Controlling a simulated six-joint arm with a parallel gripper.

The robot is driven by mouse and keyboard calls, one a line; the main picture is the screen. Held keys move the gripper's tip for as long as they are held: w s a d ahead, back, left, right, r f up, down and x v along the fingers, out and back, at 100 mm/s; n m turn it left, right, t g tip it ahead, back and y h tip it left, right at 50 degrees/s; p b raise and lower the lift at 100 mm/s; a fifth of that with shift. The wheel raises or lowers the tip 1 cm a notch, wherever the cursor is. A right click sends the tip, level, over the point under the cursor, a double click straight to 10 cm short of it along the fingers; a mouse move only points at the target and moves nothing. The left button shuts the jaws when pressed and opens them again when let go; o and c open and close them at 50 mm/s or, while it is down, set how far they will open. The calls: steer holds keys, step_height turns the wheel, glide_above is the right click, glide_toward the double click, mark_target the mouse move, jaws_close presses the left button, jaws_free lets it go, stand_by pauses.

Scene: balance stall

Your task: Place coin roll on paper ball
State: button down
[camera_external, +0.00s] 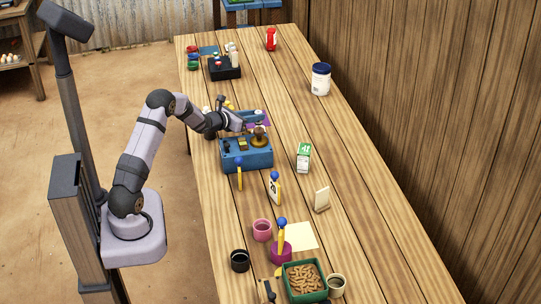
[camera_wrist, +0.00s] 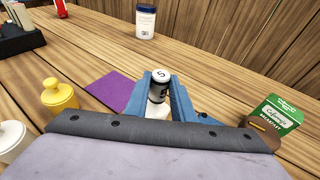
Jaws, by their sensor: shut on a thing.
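My gripper (camera_wrist: 158,92) is shut, its blue fingers on either side of a small upright cylinder, which looks like the coin roll (camera_wrist: 159,85). The cylinder has a dark side and a pale top with a dark mark. A pale, whitish thing (camera_wrist: 155,110) shows just below it between the fingers; I cannot tell whether it is the paper ball or part of the held thing. In the external view my gripper (camera_external: 257,116) is low over the table, just behind the blue box. No paper ball can be clearly made out elsewhere.
A blue box (camera_external: 240,160) stands close to my gripper. A purple sheet (camera_wrist: 108,91) and a yellow lidded pot (camera_wrist: 60,95) are left of the fingers; a green and white carton (camera_wrist: 277,113) is right. A white jar (camera_external: 320,84) stands farther back.

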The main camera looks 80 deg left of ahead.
steer(key=shift+f, duration=0.5)
steer(key=shift+f, duration=0.15)
steer(key=c, duration=1.5)
jaws_free()
steer(key=shift+r, duration=0.2)
steer(key=shift+s+d, duration=0.1)
steer(key=shift+s, duration=0.15)
steer(key=b+v, duration=0.2)
steer(key=v, duration=0.9)
steer(key=shift+s+d, duration=0.15)
steer(key=shift+d, duration=0.1)
steer(key=shift+r, duration=0.1)
